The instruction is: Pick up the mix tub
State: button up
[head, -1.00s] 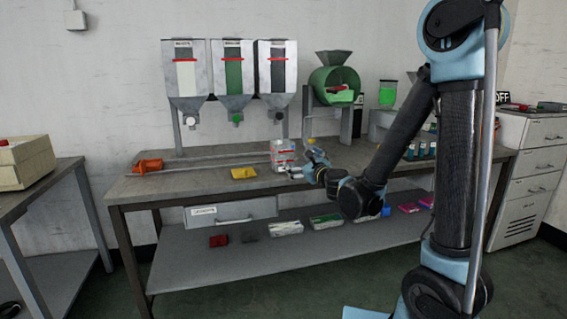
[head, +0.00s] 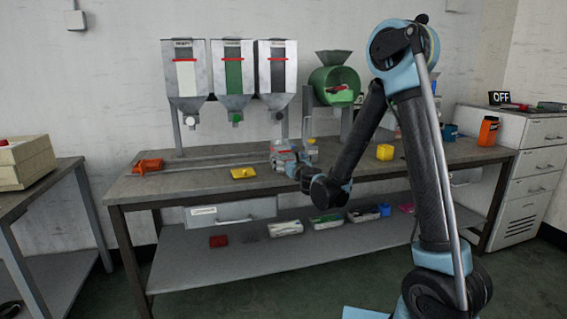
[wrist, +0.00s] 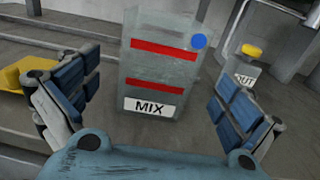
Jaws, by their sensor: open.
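The mix tub (wrist: 162,66) is a translucent grey tub with two red bands, a blue dot and a MIX label. It stands upright on the workbench in the wrist view. In the head view the tub (head: 282,150) is partly hidden behind my gripper (head: 290,164). In the wrist view my gripper (wrist: 158,110) is open, with one blue-padded finger to the left of the tub and one to the right. Gaps show between both fingers and the tub, and its near face is in front of the palm.
A yellow object (head: 244,173) lies left of the tub on the bench (head: 205,186). An orange object (head: 148,166) sits farther left by the rails. Three hoppers (head: 232,70) hang behind.

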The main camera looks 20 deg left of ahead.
jog(key=shift+x, duration=3.7)
jog(key=c, duration=1.2)
